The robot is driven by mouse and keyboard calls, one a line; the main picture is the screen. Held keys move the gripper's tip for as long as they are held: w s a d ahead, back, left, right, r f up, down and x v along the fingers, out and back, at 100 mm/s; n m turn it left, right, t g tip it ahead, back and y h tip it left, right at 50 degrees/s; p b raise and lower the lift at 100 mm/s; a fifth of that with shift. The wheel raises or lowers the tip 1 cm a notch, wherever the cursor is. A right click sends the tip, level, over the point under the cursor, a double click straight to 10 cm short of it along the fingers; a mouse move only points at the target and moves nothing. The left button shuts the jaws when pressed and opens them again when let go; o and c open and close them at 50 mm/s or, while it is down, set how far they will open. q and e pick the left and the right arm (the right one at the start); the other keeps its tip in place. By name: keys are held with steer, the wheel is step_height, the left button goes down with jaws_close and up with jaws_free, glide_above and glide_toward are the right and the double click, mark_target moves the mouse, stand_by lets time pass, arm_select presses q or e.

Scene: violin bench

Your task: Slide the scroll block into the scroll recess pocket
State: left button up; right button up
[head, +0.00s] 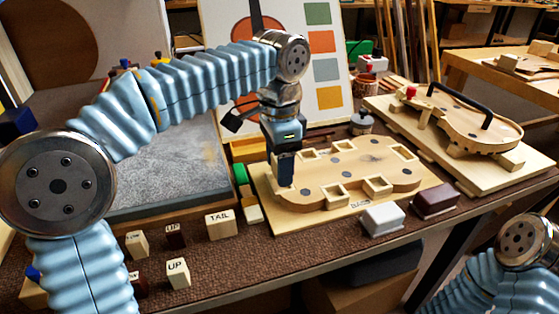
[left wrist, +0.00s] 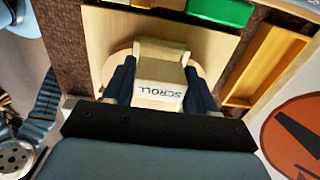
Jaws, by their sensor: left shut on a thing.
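My left gripper (head: 284,182) points down over the left end of the pale wooden board (head: 283,218) in the head view. In the left wrist view the left gripper (left wrist: 160,88) is shut on the scroll block (left wrist: 160,70), a pale wooden block marked SCROLL, with one dark finger on each side. The block is hidden behind the fingers in the head view. The board carries a violin-shaped form with several raised square pockets. I cannot make out the scroll recess pocket; the gripper and block cover that end. My right gripper is out of view.
A white block (head: 383,219) and a dark red block (head: 435,201) stand at the board's front right. Several labelled blocks, including TAIL (head: 220,225) and UP (head: 178,273), stand at the front left. A green block (head: 240,174) is left of the board. A violin body (head: 460,125) lies at the right.

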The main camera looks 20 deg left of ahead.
arm_select(q)
steer(key=shift+f+b, duration=0.65)
steer(key=shift+f, duration=0.2)
steer(key=o, duration=1.1)
steer(key=shift+r, duration=0.15)
step_height(320, 180, up, 14)
steer(key=p, duration=0.3)
steer(key=shift+f+p, duration=0.2)
steer(key=shift+p, duration=0.15)
